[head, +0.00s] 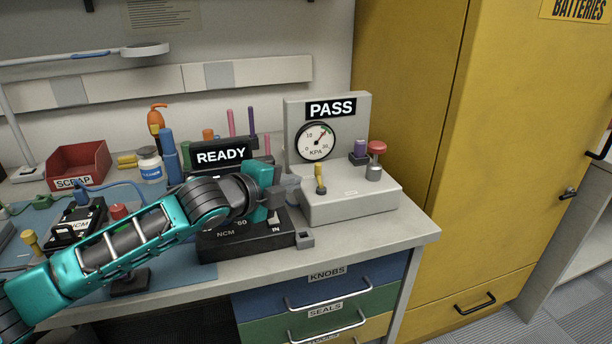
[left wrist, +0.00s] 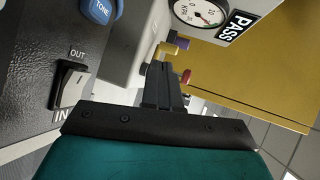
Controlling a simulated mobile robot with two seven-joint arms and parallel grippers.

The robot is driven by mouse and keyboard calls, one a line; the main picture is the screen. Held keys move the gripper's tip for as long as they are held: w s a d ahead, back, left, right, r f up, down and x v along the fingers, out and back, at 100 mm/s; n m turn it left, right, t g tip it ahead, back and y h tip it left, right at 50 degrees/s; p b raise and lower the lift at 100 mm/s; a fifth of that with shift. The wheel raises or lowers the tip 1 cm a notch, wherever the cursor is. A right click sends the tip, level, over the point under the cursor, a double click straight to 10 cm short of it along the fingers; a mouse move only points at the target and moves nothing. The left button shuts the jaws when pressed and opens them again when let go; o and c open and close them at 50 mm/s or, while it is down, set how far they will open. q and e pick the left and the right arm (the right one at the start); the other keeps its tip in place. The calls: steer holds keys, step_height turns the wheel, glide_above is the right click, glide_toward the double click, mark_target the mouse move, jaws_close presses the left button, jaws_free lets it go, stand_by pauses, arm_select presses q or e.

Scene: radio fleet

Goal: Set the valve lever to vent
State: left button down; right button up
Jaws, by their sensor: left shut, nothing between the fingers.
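A grey pressure test box (head: 350,204) stands at the right end of the bench, with a round KPA gauge (head: 315,141) and a PASS sign (head: 331,109) on its upright panel. A small yellow lever (head: 320,180) stands on the box top below the gauge; I take it for the valve lever. Its position labels are too small to read. My left gripper (head: 276,197) is shut and empty, just left of the box and apart from the lever. In the left wrist view its closed fingers (left wrist: 162,90) point toward the yellow lever (left wrist: 168,50). My right gripper is not in view.
A red knob (head: 376,148) and a purple knob (head: 360,147) stand right of the lever. A red scrap bin (head: 80,164) is at the left. A yellow cabinet (head: 410,100) borders the bench's right side.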

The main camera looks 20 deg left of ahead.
mark_target(316, 171)
arm_select(q)
steer(key=shift+r+b+x, duration=0.1)
steer(key=shift+r+x, duration=0.1)
steer(key=shift+x, duration=0.7)
steer(key=shift+r+b+x, duration=0.1)
steer(key=shift+r+x, duration=0.05)
steer(key=shift+x, duration=0.75)
steer(key=shift+r+b+x, duration=0.1)
steer(key=shift+r+x, duration=0.1)
steer(key=shift+x, duration=0.75)
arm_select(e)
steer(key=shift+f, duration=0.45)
arm_select(q)
steer(key=shift+w+r, duration=0.1)
steer(key=shift+w, duration=0.05)
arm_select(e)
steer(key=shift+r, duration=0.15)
arm_select(q)
steer(key=shift+w+m+h+p, duration=0.1)
steer(key=shift+m+h+p, duration=0.2)
steer(key=shift+h+p, duration=0.15)
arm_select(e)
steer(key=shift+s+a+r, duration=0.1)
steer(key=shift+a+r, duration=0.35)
